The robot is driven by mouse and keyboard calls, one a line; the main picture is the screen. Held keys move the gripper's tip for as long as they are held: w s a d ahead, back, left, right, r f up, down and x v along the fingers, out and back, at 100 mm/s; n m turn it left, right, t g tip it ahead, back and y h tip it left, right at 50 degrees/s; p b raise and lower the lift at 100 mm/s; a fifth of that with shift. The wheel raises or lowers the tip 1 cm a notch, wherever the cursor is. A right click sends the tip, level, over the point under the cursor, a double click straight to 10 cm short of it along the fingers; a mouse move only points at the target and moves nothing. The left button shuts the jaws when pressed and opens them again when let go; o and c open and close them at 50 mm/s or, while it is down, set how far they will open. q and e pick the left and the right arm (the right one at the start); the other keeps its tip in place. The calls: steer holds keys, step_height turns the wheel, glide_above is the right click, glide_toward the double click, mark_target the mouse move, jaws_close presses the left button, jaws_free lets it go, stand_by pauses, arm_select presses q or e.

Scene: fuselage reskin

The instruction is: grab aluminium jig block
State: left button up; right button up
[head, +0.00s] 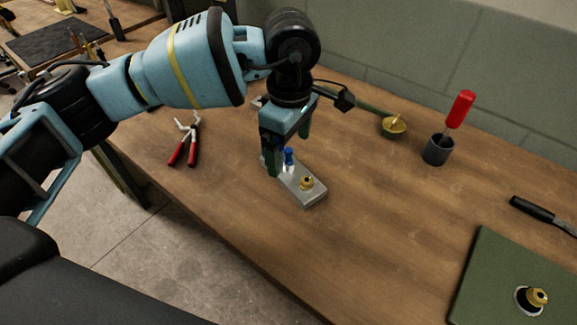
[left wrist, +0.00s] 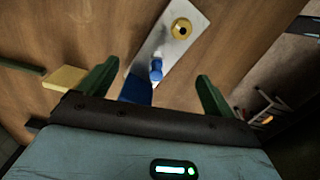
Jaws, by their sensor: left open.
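The aluminium jig block (head: 311,196) is a flat grey bar lying on the wooden table, with a brass fitting (head: 306,183) and a blue part (head: 289,157) on top. My left gripper (head: 288,155) is open above the block's far end, its green fingers pointing down near the blue part. In the left wrist view the block (left wrist: 168,48) lies ahead of and between the open fingers (left wrist: 155,85); the blue part (left wrist: 156,70) shows between them and the brass fitting (left wrist: 182,28) is farther out. Part of the block is hidden by the gripper. My right gripper is not in view.
Red-handled pliers (head: 185,145) lie left of the block. A green panel (head: 490,275) lies near right. The table between is clear.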

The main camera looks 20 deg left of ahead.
mark_target(289, 162)
arm_select(q)
steer(key=shift+w+a+f, duration=0.1)
steer(key=shift+f, duration=1.3)
steer(key=shift+w+a+f, duration=0.1)
steer(key=shift+f, duration=1.3)
steer(key=c, duration=1.5)
